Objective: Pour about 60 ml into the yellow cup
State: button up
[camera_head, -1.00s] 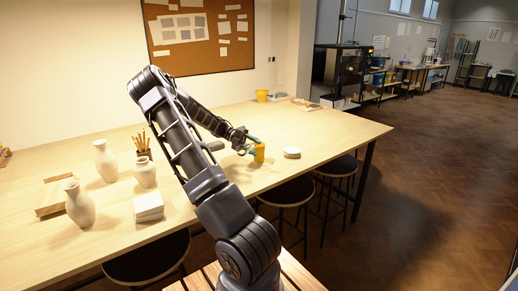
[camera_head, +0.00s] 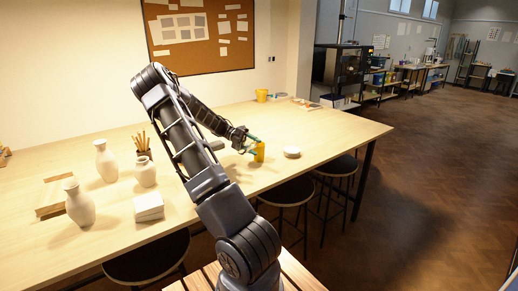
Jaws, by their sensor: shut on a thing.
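My gripper (camera_head: 251,146) is out over the right part of the long table and is shut on a small yellow-orange upright container (camera_head: 260,153). The container looks upright, at or just above the table top; I cannot tell whether it touches. Its contents are not visible. A yellow cup-like vessel (camera_head: 262,96) stands farther back on the table, near the wall, apart from my gripper. I cannot tell from this view which of the two yellow things is the yellow cup.
A low white round dish (camera_head: 292,152) lies right of my gripper on the table (camera_head: 330,130). White vases (camera_head: 106,162), a pot of brushes (camera_head: 143,147) and a white block (camera_head: 148,206) stand at the left. Stools (camera_head: 287,192) line the front edge.

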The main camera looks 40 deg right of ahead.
dwell(0.3)
jog(key=shift+a+f+m, duration=0.15)
jog(key=shift+f+m, duration=0.35)
jog(key=shift+f+m+h, duration=0.1)
jog(key=shift+m+h, duration=0.2)
jog(key=shift+m+t, duration=0.3)
jog(key=shift+s+f+m+h, duration=0.1)
jog(key=shift+m+h, duration=0.2)
jog(key=shift+m, duration=0.3)
jog(key=shift+a+f, duration=0.15)
dwell(1.3)
